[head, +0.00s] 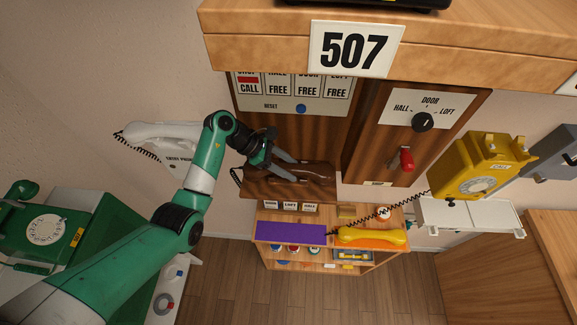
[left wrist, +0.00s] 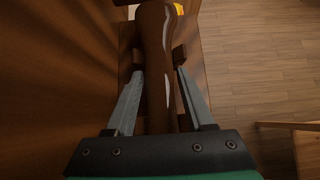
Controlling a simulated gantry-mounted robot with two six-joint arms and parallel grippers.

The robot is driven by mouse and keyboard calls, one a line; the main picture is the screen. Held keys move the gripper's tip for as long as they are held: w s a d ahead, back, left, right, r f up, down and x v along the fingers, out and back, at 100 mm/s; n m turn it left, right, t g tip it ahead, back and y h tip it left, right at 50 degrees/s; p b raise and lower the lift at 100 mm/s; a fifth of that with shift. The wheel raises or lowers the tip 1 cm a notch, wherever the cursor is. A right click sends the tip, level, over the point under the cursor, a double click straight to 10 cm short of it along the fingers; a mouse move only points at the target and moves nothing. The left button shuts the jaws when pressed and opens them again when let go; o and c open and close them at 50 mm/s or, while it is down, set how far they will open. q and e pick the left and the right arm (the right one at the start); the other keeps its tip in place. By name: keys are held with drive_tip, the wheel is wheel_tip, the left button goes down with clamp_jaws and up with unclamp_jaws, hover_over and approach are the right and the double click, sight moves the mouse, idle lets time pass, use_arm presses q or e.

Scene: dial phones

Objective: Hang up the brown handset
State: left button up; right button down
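The brown handset (head: 318,171) lies level along the front of the brown wooden cabinet (head: 262,186), at the ledge below the call panel. It also shows in the left wrist view (left wrist: 156,75), running lengthwise between my fingers. My left gripper (head: 298,172) is at the handset, with its fingers spread, one on each side of it. In the left wrist view small dark brown blocks stand on both sides of the handset near the fingertips; I cannot tell whether they are cradle prongs. Contact between fingers and handset is unclear. My right gripper is not in view.
A shelf below holds a purple mat (head: 291,233) and a yellow handset (head: 371,238). A yellow phone (head: 483,163) hangs at right above a white shelf (head: 470,216). A white handset (head: 160,132) is on the left wall; a green phone (head: 42,228) stands lower left. The 507 beam (head: 270,55) overhangs.

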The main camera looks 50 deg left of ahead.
use_arm(q)
drive_tip(key=shift+o, duration=1.3)
drive_tip(key=v, duration=0.7)
drive_tip(key=shift+s+a+r+p, duration=0.15)
drive_tip(key=shift+r+p, duration=0.05)
drive_tip(key=shift+p, duration=0.15)
